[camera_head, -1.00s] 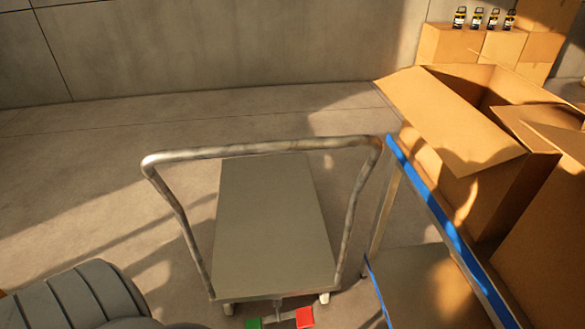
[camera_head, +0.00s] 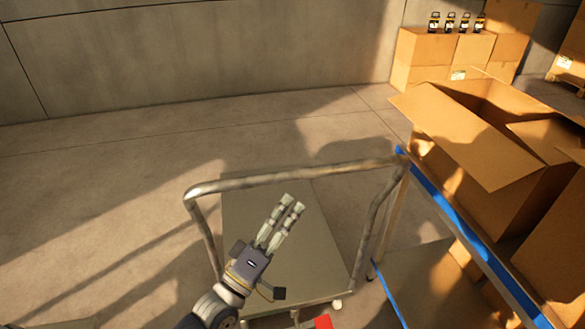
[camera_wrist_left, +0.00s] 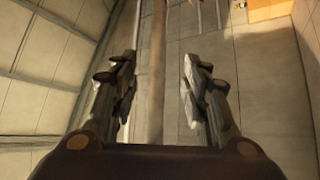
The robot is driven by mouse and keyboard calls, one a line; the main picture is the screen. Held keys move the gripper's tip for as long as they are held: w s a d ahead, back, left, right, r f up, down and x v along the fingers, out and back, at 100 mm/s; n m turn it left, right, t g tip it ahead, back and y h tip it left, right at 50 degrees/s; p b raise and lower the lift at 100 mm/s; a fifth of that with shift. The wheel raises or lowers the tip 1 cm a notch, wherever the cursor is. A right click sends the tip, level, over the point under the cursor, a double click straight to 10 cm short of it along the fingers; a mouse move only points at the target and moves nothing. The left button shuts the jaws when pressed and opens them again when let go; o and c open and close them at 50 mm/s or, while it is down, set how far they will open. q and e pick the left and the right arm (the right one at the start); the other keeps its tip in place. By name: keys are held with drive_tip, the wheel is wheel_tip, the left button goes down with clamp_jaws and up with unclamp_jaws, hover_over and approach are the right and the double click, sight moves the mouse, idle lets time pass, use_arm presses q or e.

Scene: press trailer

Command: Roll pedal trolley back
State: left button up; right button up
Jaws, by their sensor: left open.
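The pedal trolley has a flat grey deck (camera_head: 325,245) and a worn metal handle (camera_head: 245,182) shaped like an upright hoop. Its red pedal (camera_head: 323,322) shows at the bottom edge; the green pedal is out of view or hidden. My left gripper (camera_head: 292,203) is open and empty, in front of the deck in the picture, its fingertips just below the handle's top bar. In the left wrist view, a long bar (camera_wrist_left: 157,75), seemingly the handle, runs between the spread fingers of the gripper (camera_wrist_left: 160,60). I cannot tell whether they touch it. My right gripper is out of view.
A blue-edged table (camera_head: 455,215) with open cardboard boxes (camera_head: 490,150) stands close on the trolley's right. Stacked boxes with several small lanterns (camera_head: 450,22) stand at the back right. Bare floor (camera_head: 100,190) lies left and behind, up to a concrete wall (camera_head: 180,50).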

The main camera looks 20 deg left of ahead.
sight(316, 173)
use_arm(q)
drive_tip(key=p+x, duration=0.3)
drive_tip(key=x, duration=0.7)
drive_tip(key=shift+w+d+r, duration=0.2)
drive_tip(key=shift+w+d, duration=0.05)
drive_tip(key=shift+w, duration=0.15)
clamp_jaws()
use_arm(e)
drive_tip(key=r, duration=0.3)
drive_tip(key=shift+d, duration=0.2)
